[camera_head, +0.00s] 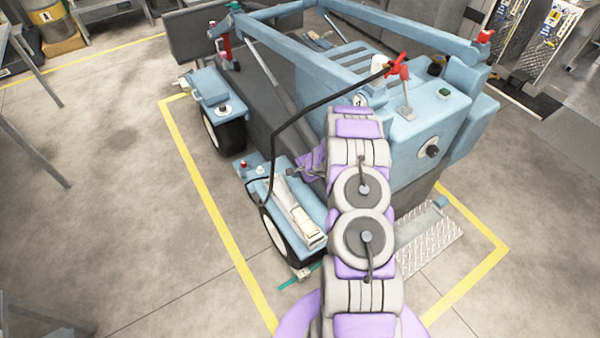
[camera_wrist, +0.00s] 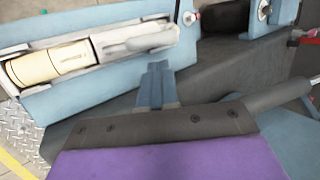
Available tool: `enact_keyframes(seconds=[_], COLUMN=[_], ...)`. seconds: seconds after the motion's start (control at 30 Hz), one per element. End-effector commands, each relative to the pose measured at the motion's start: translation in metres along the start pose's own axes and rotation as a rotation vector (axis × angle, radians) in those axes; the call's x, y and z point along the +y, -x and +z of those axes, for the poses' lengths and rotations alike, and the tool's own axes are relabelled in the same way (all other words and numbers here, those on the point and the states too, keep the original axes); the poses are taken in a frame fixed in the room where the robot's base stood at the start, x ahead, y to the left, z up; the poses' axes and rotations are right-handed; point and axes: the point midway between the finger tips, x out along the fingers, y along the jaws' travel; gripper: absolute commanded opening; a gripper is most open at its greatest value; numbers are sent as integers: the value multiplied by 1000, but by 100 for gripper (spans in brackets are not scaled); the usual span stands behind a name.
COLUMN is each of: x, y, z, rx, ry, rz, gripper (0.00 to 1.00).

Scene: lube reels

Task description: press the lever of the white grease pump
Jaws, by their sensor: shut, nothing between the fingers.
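The white grease pump (camera_head: 300,213) lies in a holder on the blue fender of the machine, left of my arm in the head view. In the wrist view its cream cylinder (camera_wrist: 48,65) is at the left, and its pale lever (camera_wrist: 140,38) extends to the right. My gripper (camera_wrist: 157,68) is shut and empty; its blue-grey fingers point toward the pump, just below the lever in the picture. A small gap seems to show, but contact is hard to judge. In the head view my gripper (camera_head: 292,168) is near the pump's far end, partly hidden by my arm.
A black hose (camera_head: 276,135) arches from the red handle (camera_head: 398,66) down to the fender. The blue machine body (camera_head: 425,130) rises to the right. A tread plate (camera_head: 430,240) lies low at right. Open floor (camera_head: 110,190) lies left of the yellow line.

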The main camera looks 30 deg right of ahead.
Motion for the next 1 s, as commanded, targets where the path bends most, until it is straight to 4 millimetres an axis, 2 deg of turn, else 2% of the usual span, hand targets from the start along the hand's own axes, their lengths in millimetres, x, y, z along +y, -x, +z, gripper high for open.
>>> enact_keyframes(seconds=[0.1, 0.3, 0.5, 0.7, 1.0], x=[2, 2, 1, 0, 0], y=[-21, -52, -74, -82, -83], z=[1, 0, 0, 0, 0], rx=[-2, -1, 0, 0, 0], ry=[1, 1, 1, -1, 0], rz=[2, 2, 1, 0, 0], gripper=[0, 0, 0, 0, 0])
